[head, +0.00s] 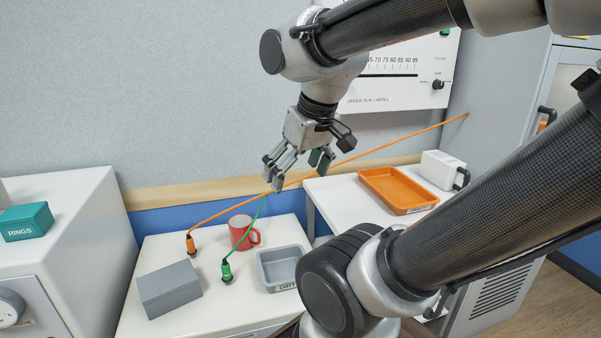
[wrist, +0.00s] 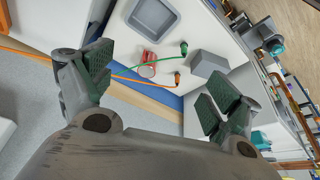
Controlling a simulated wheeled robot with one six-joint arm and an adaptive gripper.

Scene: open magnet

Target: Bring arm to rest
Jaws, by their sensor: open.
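My gripper (head: 297,172) hangs from my arm in the upper middle of the head view, fingers pointing down. It is open, with nothing between the fingers. It is in the air above the white counters and in front of the grey wall. In the wrist view the two green-padded fingers (wrist: 160,92) stand wide apart. The red mug (wrist: 147,63), the grey tray (wrist: 153,20) and the grey block (wrist: 209,64) show beyond them, well away from the fingertips.
A red mug (head: 243,232), a grey block (head: 169,289) and a grey tray (head: 280,268) sit on the white counter. Orange (head: 400,139) and green (head: 248,237) cables run from plugs there. The orange cable stretches behind my gripper to the right cabinet. An orange tray (head: 384,186) lies right.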

